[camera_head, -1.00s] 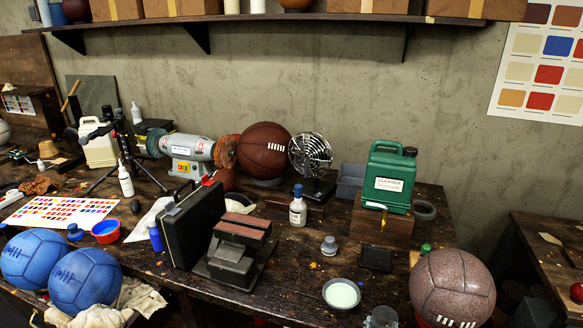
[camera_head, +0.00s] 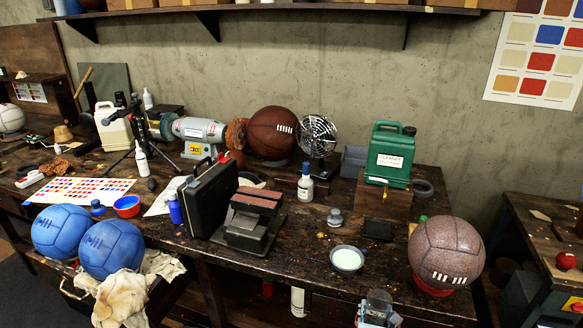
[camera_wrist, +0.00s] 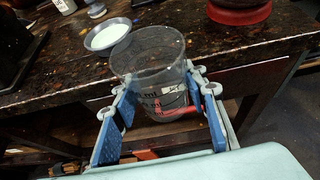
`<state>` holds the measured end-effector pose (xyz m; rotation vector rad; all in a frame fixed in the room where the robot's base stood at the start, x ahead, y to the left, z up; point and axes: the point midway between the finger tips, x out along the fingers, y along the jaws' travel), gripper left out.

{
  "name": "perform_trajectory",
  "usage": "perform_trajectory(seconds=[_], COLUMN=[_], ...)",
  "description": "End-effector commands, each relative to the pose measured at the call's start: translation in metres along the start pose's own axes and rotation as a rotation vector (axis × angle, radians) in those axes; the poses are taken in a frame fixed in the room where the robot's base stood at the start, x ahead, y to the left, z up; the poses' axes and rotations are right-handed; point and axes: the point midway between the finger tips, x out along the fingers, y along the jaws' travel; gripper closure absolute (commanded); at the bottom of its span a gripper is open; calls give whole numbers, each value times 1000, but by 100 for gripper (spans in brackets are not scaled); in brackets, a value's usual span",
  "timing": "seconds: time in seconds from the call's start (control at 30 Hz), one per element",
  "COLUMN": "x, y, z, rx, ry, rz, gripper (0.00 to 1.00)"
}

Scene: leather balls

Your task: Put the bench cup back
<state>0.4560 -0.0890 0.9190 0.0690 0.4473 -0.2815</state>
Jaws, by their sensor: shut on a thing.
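A clear see-through cup (camera_head: 379,299) with dark markings and a little red on it is at the bottom of the head view. In the wrist view the cup (camera_wrist: 150,60) stands roughly upright between the blue pads of my gripper (camera_wrist: 160,92), which is shut on it. In the head view only the top of my gripper (camera_head: 375,316) shows, at the lower frame edge. The cup overlaps the front edge of the dark wooden bench (camera_head: 310,270). I cannot tell its exact height over or in front of that edge.
A shallow bowl of pale liquid (camera_head: 347,260) sits just behind the cup. A speckled brown ball (camera_head: 446,250) on a red ring is to the right. A grey-capped jar (camera_head: 335,218), a black block tool (camera_head: 252,222) and a green cleaner can (camera_head: 390,155) stand farther back.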

Motion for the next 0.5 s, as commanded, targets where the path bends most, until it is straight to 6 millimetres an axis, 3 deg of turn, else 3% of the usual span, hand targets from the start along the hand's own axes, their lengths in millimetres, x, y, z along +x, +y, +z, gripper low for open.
perform_trajectory(seconds=[0.27,0.5], x=[5,-3], y=[53,95], z=[47,110], rx=[-30,-80], ry=[9,5], rz=[99,197], gripper=[91,91])
